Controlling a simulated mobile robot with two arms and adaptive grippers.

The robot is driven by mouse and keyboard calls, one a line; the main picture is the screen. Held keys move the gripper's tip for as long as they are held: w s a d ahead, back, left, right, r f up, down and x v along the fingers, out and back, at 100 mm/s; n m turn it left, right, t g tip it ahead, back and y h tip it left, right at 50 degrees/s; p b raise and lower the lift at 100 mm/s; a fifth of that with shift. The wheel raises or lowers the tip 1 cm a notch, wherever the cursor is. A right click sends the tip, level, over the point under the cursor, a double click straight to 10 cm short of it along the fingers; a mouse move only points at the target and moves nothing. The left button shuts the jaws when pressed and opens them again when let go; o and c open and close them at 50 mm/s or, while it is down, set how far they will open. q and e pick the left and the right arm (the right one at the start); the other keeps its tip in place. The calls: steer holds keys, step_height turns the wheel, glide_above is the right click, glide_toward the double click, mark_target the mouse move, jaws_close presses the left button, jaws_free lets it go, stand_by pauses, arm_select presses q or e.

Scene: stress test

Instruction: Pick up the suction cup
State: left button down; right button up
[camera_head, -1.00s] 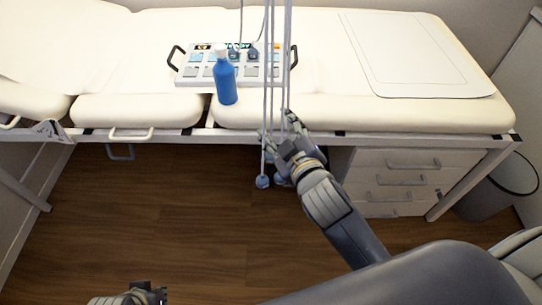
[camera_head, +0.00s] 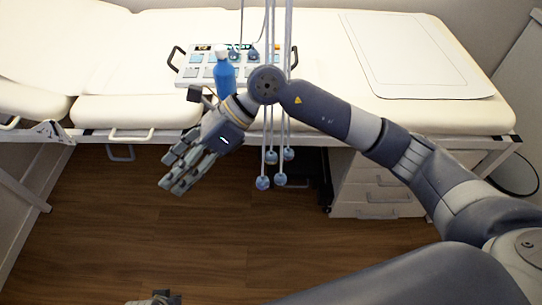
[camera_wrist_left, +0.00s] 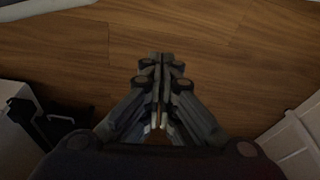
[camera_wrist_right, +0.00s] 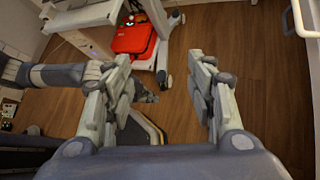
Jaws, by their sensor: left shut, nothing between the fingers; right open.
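Several blue-grey suction cups (camera_head: 262,182) hang on thin cables in front of the bed edge in the head view. Two more suction cups (camera_head: 253,54) rest on the control panel (camera_head: 196,72) on the bed. My right gripper (camera_head: 172,183) is to the left of the hanging cups, pointing down and left over the floor. It is open and empty in the right wrist view (camera_wrist_right: 165,62). My left gripper (camera_head: 160,299) barely shows at the bottom edge. In the left wrist view (camera_wrist_left: 160,58) it is shut with nothing between its fingers.
A drawer cabinet (camera_head: 375,192) is under the bed, and a bin (camera_head: 515,172) is at the right. A red bag (camera_wrist_right: 133,38) shows in the right wrist view. The wooden floor (camera_head: 240,240) is clear.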

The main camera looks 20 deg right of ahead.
steer(key=w+d+f+n+t+h, duration=0.1)
steer(key=w+d+f+h, duration=0.15)
steer(key=d, duration=0.25)
steer(key=w+d+f+h, duration=0.1)
steer(key=w+d+h, duration=0.15)
steer(key=d, duration=0.25)
steer(key=h, duration=0.6)
glide_above(271, 153)
steer(key=shift+t, duration=0.4)
steer(key=f, duration=0.4)
steer(key=shift+s+d+f+b, duration=0.25)
steer(key=shift+d+f+b, duration=0.05)
steer(key=shift+f, duration=0.05)
steer(key=f, duration=0.5)
steer(key=shift+w+a, duration=0.15)
steer(key=shift+a, duration=0.1)
steer(key=shift+f+b, duration=0.25)
steer(key=shift+b, duration=0.05)
steer(key=c, duration=1)
arm_select(q)
steer(key=shift+s+f, duration=0.15)
steer(key=shift+s, duration=0.15)
arm_select(e)
steer(key=shift+c, duration=0.3)
